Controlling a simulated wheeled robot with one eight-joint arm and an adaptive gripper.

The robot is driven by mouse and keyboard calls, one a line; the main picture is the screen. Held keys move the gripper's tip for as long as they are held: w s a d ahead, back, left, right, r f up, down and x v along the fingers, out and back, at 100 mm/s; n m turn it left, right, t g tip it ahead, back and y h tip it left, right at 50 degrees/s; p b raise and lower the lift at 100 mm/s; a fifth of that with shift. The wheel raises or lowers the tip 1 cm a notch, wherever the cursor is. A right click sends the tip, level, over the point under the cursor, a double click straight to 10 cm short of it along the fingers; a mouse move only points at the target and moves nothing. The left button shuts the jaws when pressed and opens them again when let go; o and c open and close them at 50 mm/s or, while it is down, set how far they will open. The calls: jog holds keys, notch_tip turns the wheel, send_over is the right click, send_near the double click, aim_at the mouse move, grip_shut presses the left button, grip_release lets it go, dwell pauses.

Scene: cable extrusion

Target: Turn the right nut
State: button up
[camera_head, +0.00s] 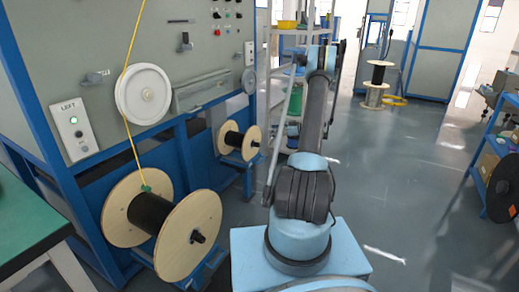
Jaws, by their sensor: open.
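Two wooden spools wound with black cable are mounted on the blue machine frame. The near left spool (190,245) is large and has a dark nut (197,237) at the middle of its outer flange. The farther right spool (231,133) is smaller in view, with a small dark nut (255,144) at its hub, on the side facing the aisle. My arm rises from its blue base in the middle, right of both spools and apart from them. My gripper cannot be made out; the far end of the arm is hidden behind its upper links.
A yellow cable (131,75) runs down over a white wheel (143,94) to the near spool. A green-topped table (25,225) stands at the left edge. Shelves stand behind my arm. The floor (400,170) to the right is clear, with a blue rack at the right edge.

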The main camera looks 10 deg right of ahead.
jog(key=d+f+n+t+y, duration=0.1)
jog(key=d+f, duration=0.2)
jog(key=f, duration=0.4)
jog(key=d+f+n+t+y, duration=0.1)
jog(key=d+f+t, duration=0.15)
jog(key=f, duration=0.45)
send_near(257, 145)
jog(key=shift+g, duration=0.35)
jog(key=x, duration=0.3)
jog(key=w+x, duration=0.1)
jog(key=x, duration=0.2)
jog(key=d+x, duration=0.1)
jog(key=x, duration=0.2)
jog(key=shift+w+f, duration=0.15)
jog(key=shift+f, duration=0.05)
jog(key=shift+d, duration=0.1)
jog(key=c, duration=1.1)
